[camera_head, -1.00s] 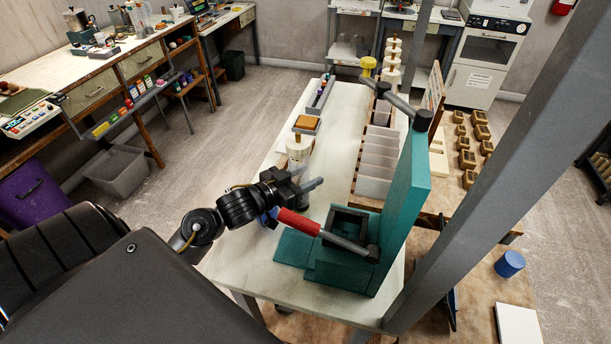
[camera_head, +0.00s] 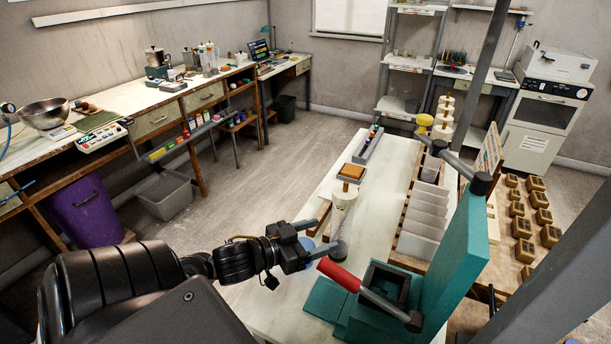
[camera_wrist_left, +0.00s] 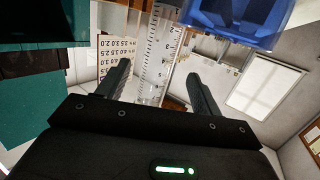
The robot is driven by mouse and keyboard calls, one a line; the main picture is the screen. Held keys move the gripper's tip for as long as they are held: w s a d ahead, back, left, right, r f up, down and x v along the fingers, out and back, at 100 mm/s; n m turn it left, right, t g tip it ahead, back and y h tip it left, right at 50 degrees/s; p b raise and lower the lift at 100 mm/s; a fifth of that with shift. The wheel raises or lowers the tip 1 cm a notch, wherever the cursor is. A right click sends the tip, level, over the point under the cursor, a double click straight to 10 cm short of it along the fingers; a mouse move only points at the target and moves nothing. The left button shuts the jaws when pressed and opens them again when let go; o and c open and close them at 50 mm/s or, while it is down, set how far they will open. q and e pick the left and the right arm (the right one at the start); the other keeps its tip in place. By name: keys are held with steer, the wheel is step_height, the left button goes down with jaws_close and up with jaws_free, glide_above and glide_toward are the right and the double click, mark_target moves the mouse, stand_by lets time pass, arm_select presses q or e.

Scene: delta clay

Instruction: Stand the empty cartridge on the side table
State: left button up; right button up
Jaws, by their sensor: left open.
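My left gripper (camera_head: 327,234) is open over the pale-topped table, beside the red lever handle of the teal press. In the left wrist view its two fingers (camera_wrist_left: 162,88) stand apart. A clear tube with dark graduation marks, seemingly the cartridge (camera_wrist_left: 158,50), shows between and beyond them; I cannot tell whether they touch it. Its inside looks clear. In the head view it is hard to make out near the fingertips. A translucent blue object (camera_wrist_left: 240,18) is at the wrist view's upper right. I cannot tell which table is the side table. My right gripper is not in view.
The teal press (camera_head: 455,260) with its red handle (camera_head: 338,275) stands right of my gripper.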

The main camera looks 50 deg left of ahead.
arm_select(q)
steer(key=v, duration=0.3)
steer(key=shift+s, duration=0.1)
stand_by(0.5)
